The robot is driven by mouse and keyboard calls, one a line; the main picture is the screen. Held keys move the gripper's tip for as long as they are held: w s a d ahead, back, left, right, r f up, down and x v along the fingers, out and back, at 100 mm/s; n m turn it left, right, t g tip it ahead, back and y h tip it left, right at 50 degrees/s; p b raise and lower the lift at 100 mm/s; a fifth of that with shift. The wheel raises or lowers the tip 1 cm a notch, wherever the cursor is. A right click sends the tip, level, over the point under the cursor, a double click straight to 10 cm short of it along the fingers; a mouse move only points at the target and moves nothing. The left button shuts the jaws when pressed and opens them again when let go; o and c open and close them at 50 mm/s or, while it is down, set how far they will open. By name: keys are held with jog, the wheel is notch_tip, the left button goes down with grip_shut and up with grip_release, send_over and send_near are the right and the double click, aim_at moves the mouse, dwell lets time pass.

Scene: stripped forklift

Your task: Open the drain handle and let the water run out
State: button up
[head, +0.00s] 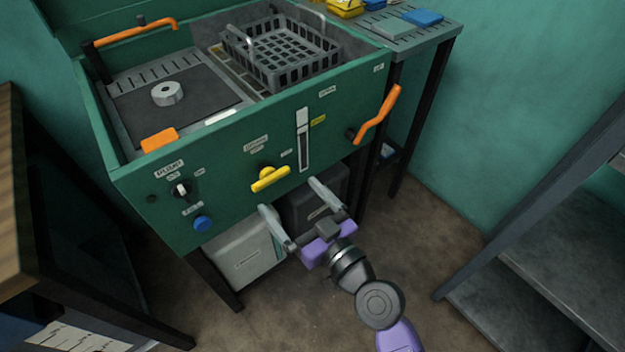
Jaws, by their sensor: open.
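A yellow handle (270,179) sits on the front panel of the green machine (225,165), lying roughly level with its right end a little higher. A small label above it is too blurred to read. An orange lever (378,113) stands tilted at the panel's right end. I cannot tell from the labels which one is the drain handle. My gripper (291,197) is open and empty, its two fingers spread just below and in front of the yellow handle, apparently not touching it. No running water shows. A vertical gauge slot (303,140) is on the panel.
A grey container (245,257) and a dark container (312,212) stand under the machine. A wire basket (285,50) sits in its top. A grey shelf (560,235) stands right; a wooden-topped table (12,190) left.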

aim_at(273, 181)
jog(key=shift+n, duration=0.5)
jog(key=shift+a+p+x, duration=0.2)
jog(key=shift+p+x, duration=0.3)
jog(key=shift+x, duration=3.4)
jog(key=shift+s, duration=0.1)
jog(key=c, duration=1.3)
